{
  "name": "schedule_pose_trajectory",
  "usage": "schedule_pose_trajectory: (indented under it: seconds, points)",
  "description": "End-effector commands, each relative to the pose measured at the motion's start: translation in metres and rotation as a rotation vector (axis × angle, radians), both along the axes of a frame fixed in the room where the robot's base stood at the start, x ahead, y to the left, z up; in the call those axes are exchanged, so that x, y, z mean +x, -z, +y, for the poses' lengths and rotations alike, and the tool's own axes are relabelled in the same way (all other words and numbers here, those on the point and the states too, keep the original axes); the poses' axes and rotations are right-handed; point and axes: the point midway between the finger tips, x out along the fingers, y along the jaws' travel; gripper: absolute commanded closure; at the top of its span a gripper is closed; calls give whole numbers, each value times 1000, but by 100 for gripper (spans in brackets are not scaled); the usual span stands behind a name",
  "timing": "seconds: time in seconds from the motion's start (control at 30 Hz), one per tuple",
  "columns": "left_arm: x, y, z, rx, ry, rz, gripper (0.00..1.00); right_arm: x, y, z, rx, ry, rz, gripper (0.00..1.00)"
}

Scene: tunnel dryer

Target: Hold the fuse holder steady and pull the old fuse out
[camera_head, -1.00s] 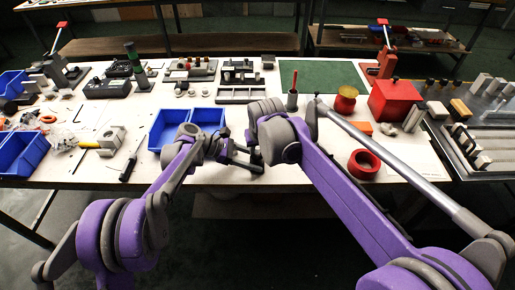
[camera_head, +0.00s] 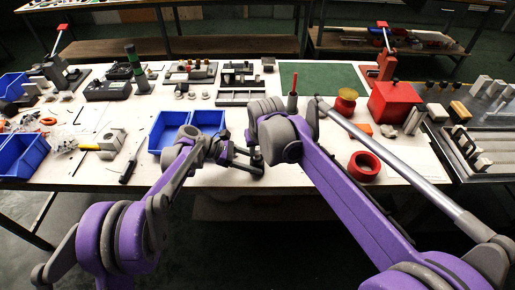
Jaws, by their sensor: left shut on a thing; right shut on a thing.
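My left gripper (camera_head: 248,160) reaches in from the left, low over the front of the white workbench (camera_head: 215,179). It is shut on a small dark thing at the bench's front middle. The thing is too small and too covered to tell whether it is the fuse holder or the old fuse. My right arm comes in from the right and ends in a large grey and purple joint close to the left gripper. My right gripper is hidden behind that joint. I cannot make out the fuse holder and the fuse as separate things.
A blue twin bin (camera_head: 166,131) stands just behind the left wrist. A red ring (camera_head: 364,166), a red box (camera_head: 394,101) and a yellow-topped spool (camera_head: 346,100) lie to the right. A green mat (camera_head: 335,77) lies behind. A screwdriver (camera_head: 128,170) lies front left.

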Motion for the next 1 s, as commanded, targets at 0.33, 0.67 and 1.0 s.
schedule_pose_trajectory:
  seconds: [0.33, 0.67, 1.0]
  points:
    - [0, 0, 0, 0, 0, 0, 90, 0, -8, 0, 0, 0, 0, 100]
    - [0, 0, 0, 0, 0, 0, 90, 0, -21, 0, 0, 0, 0, 100]
    - [0, 0, 0, 0, 0, 0, 90, 0, -24, 0, 0, 0, 0, 100]
